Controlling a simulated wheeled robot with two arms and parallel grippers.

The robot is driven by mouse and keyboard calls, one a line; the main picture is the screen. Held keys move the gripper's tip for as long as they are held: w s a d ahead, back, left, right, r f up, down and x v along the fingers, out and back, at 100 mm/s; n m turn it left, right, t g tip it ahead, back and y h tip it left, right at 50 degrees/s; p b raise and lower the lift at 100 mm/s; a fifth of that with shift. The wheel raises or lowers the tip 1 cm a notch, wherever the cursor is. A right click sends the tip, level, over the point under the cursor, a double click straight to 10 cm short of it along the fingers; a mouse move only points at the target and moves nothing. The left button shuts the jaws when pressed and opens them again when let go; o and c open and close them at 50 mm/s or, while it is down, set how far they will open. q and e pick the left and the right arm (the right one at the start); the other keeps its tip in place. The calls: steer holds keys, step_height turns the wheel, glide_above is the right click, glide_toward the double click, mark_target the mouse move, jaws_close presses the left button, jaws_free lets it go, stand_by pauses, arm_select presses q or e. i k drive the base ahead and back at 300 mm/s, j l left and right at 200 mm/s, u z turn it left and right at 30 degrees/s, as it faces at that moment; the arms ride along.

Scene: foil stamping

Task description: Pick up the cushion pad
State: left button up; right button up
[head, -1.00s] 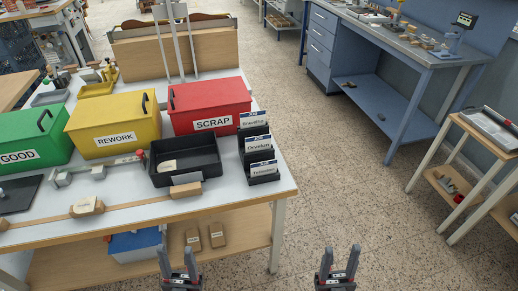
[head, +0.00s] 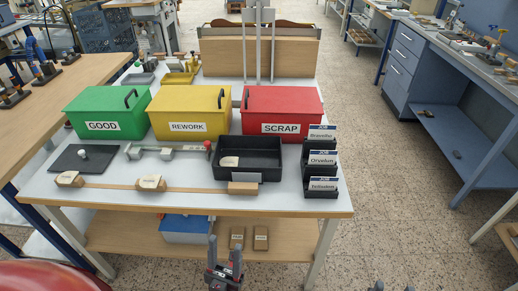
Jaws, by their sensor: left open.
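No object is clearly marked as the cushion pad. Small cream-topped pieces lie on the worktable: one (head: 69,179) and another (head: 151,183) on the wooden strip, and one (head: 229,162) in the black tray (head: 262,175). A dark flat plate (head: 68,163) with a pale round knob lies at the table's left. My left gripper (head: 225,250) points up, open and empty, in front of the table's lower shelf. Only the fingertips of my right gripper (head: 392,287) show at the bottom edge, spread apart.
Green GOOD (head: 108,105), yellow REWORK (head: 190,106) and red SCRAP (head: 282,105) boxes line the worktable (head: 275,206). A black card rack (head: 321,172) stands at its right. A blue bin (head: 186,229) and two brown blocks sit below. Open floor (head: 400,210) lies right.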

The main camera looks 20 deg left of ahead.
mark_target(67, 177)
steer(key=u, duration=1.95)
